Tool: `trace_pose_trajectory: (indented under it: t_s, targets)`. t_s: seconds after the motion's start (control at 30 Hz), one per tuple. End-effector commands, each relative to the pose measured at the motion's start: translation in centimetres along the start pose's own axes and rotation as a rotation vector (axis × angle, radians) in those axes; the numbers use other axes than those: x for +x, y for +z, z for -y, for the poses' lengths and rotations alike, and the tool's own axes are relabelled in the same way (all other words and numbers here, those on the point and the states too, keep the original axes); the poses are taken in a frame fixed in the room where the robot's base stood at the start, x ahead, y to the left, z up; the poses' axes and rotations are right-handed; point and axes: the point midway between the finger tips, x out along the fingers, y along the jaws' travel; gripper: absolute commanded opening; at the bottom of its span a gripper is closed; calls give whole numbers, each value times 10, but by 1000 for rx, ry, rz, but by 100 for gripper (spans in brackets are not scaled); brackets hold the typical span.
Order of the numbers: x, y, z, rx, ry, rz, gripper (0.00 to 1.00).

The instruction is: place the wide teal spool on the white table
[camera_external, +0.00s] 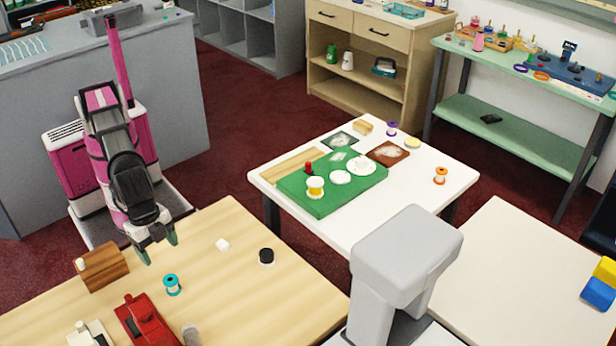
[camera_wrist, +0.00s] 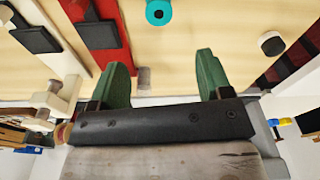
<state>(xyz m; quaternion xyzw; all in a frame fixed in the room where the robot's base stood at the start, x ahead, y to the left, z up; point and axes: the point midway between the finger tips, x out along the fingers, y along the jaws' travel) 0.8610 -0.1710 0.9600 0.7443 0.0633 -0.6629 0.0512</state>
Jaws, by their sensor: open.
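The teal spool (camera_external: 172,285) stands upright on the wooden table (camera_external: 215,275).
The white table bears a green board (camera_external: 320,203), a yellow spool (camera_external: 315,187) and an orange spool (camera_external: 440,175).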

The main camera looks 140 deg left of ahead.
Motion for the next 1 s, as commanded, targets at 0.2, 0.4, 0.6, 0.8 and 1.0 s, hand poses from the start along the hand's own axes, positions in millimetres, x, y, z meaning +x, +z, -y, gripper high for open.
trace_pose_trajectory:
  t_s: [0.2, 0.4, 0.6, 0.8, 1.0]
  targets:
    - [0, 0, 0, 0, 0, 0, 72]
    - [4, 8, -1, -33, -12, -26, 72]
    - [15, 34, -6, -220, -62, -193, 72]
    - [22, 36, -10, -304, -71, -275, 72]
    - [46, 28, -7, -304, -72, -273, 72]
